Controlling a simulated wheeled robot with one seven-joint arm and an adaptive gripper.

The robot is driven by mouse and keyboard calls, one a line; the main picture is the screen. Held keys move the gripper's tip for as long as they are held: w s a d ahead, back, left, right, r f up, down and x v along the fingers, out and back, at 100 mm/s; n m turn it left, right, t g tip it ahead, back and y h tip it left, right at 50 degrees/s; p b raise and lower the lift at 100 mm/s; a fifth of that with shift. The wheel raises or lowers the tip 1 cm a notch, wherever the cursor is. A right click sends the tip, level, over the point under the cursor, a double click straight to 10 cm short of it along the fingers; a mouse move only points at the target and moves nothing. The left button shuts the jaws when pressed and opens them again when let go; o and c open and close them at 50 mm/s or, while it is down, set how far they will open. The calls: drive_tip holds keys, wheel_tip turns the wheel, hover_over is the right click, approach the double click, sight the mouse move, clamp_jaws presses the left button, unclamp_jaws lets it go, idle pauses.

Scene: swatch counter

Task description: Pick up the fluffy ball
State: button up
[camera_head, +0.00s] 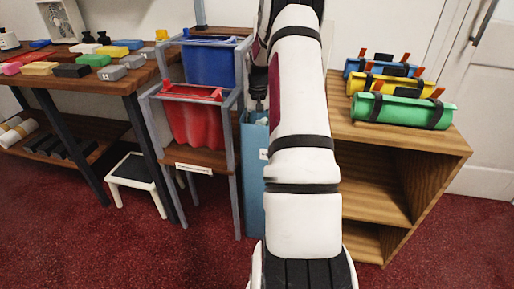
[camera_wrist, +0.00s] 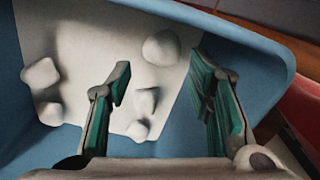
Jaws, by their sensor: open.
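In the wrist view, several pale, rounded lumps lie in a blue bin (camera_wrist: 285,55). The largest, a whitish lump (camera_wrist: 161,48), sits just beyond and between my fingertips. A smaller pale lump (camera_wrist: 145,101) lies lower, near the left finger, and another pale lump (camera_wrist: 40,74) is at the left. I cannot tell which is the fluffy ball; no fuzzy texture shows clearly. My gripper (camera_wrist: 160,66) is open, with teal pads apart and nothing between them. It points down into the bin. In the head view, the blue bin (camera_head: 252,165) is partly hidden behind my arm.
A metal rack holding a red bin (camera_head: 195,120) and a blue upper bin (camera_head: 210,65) stands close left of the bin. A wooden shelf (camera_head: 445,145) with colored rolls (camera_head: 400,110) stands right. A table (camera_head: 130,80) with colored blocks and a small stool (camera_head: 135,172) are left.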

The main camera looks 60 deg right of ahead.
drive_tip(key=shift+s+a+f+b, duration=0.15)
drive_tip(key=shift+f+b, duration=0.45)
drive_tip(key=shift+f, duration=0.85)
drive_tip(key=shift+w+a+f+b, duration=0.15)
drive_tip(key=shift+f+b, duration=0.4)
drive_tip(key=shift+f, duration=0.85)
drive_tip(key=shift+s, duration=0.1)
drive_tip(key=c, duration=0.5)
